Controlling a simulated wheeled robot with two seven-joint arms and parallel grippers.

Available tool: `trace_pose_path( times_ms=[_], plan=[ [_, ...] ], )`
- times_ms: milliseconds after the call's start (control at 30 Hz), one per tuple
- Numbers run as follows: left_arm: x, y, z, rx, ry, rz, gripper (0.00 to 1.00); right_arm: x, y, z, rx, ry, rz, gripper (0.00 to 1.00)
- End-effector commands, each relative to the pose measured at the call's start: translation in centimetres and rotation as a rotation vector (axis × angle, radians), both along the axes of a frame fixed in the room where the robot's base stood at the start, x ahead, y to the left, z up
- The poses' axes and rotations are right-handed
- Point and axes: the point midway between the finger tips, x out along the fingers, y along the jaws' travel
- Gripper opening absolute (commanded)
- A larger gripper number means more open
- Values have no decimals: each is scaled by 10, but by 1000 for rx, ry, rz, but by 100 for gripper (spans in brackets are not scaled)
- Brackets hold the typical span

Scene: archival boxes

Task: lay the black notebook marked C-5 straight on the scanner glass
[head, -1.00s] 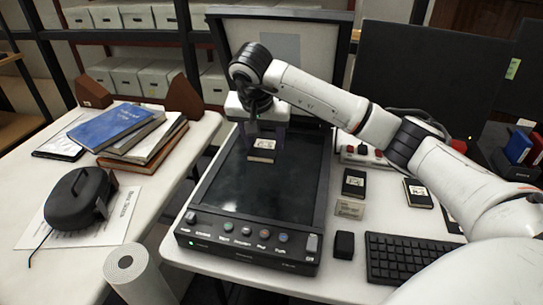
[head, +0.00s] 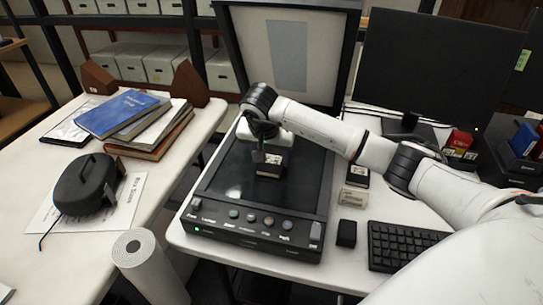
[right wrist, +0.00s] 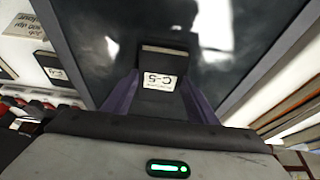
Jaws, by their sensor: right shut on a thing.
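The black notebook marked C-5 (head: 271,170) is between the fingers of my right gripper (head: 268,156), over the right middle part of the dark scanner glass (head: 225,180). In the right wrist view the purple fingers of the gripper (right wrist: 160,98) are closed on the notebook's two sides. Its white C-5 label (right wrist: 159,79) faces the camera and reads upside down there. The notebook looks roughly in line with the glass. I cannot tell whether it touches the glass. My left gripper is not in view.
The scanner lid (head: 328,50) stands open behind the glass. Buttons line the scanner's front panel (head: 250,232). To the right are another dark notebook (head: 361,177), a small sign (head: 353,198), a black block (head: 346,233) and a keyboard (head: 400,246). The front and left glass are clear.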

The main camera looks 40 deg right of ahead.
Motion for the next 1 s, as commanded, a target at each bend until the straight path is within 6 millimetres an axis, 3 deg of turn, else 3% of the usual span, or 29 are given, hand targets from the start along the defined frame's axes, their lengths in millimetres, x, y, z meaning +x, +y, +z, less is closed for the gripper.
trace_pose_path(
  times_ms=[167,200,300,667,1000],
  plan=[
    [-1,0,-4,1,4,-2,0,0,0,-4,0,0,0,28],
    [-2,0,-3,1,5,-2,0,0,0,-3,1,1,0,59],
    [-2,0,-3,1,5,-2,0,0,0,-3,0,1,0,71],
    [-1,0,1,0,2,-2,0,0,1,4,1,-1,0,71],
    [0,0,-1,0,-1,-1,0,-16,20,65,-1,-4,2,71]
  ],
)
